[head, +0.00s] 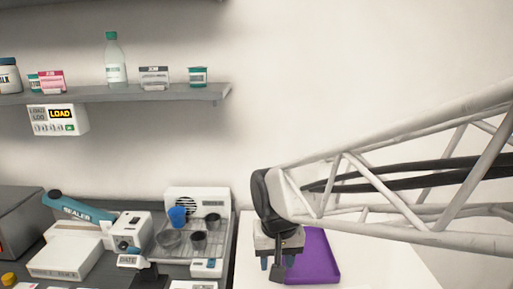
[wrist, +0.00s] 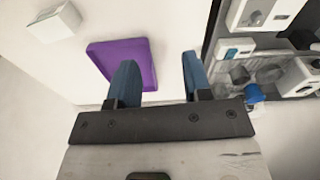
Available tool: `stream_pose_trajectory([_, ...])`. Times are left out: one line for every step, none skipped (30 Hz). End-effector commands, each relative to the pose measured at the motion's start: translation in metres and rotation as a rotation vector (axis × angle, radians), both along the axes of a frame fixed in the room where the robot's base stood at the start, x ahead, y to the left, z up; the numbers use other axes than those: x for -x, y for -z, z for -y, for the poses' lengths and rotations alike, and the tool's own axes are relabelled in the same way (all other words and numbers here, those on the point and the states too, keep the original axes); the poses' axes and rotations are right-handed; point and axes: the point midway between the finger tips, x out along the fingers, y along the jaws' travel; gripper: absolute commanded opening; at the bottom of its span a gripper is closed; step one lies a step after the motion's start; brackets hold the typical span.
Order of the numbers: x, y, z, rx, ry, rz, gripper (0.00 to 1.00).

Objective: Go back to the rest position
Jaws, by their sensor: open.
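My gripper (head: 275,262) hangs over the white table beside the purple tray, with its blue fingers pointing down. In the wrist view my gripper (wrist: 160,78) has its two blue fingers wide apart, open, with nothing between them. The purple tray (head: 318,262) looks empty where it shows; my gripper hides its left part in the head view. The purple tray (wrist: 145,65) also lies beyond the left finger in the wrist view.
A grey counter on the left holds a blue-handled sealer (head: 75,207), a white machine with a rack (head: 200,203) and a blue cup (head: 178,217). A wall shelf (head: 200,94) carries a bottle and boxes. A small white box (wrist: 53,22) stands on the table.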

Motion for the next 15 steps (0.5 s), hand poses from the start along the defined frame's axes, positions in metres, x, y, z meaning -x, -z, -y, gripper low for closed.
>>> stream_pose_trajectory([0.007,-0.004,0.014,-0.002,0.013,0.01,0.45])
stream_pose_trajectory([0.012,-0.006,0.021,-0.004,0.017,0.017,0.45])
stream_pose_trajectory([0.018,-0.008,0.031,-0.004,0.023,0.022,0.45])
stream_pose_trajectory([0.022,-0.01,0.038,-0.005,0.028,0.028,0.45])
stream_pose_trajectory([0.027,-0.011,0.044,-0.006,0.033,0.032,0.45])
stream_pose_trajectory([0.033,-0.013,0.053,-0.007,0.038,0.039,0.45])
stream_pose_trajectory([0.038,-0.014,0.06,-0.008,0.043,0.045,0.45])
stream_pose_trajectory([0.043,-0.015,0.066,-0.008,0.048,0.05,0.45])
stream_pose_trajectory([0.05,-0.016,0.074,-0.008,0.054,0.056,0.45])
stream_pose_trajectory([0.055,-0.017,0.08,-0.008,0.058,0.062,0.45])
stream_pose_trajectory([0.06,-0.018,0.086,-0.008,0.063,0.067,0.45])
stream_pose_trajectory([0.068,-0.019,0.093,-0.007,0.07,0.075,0.45])
stream_pose_trajectory([0.073,-0.019,0.099,-0.007,0.074,0.08,0.45])
stream_pose_trajectory([0.078,-0.019,0.104,-0.006,0.079,0.085,0.45])
stream_pose_trajectory([0.085,-0.02,0.11,-0.005,0.084,0.092,0.45])
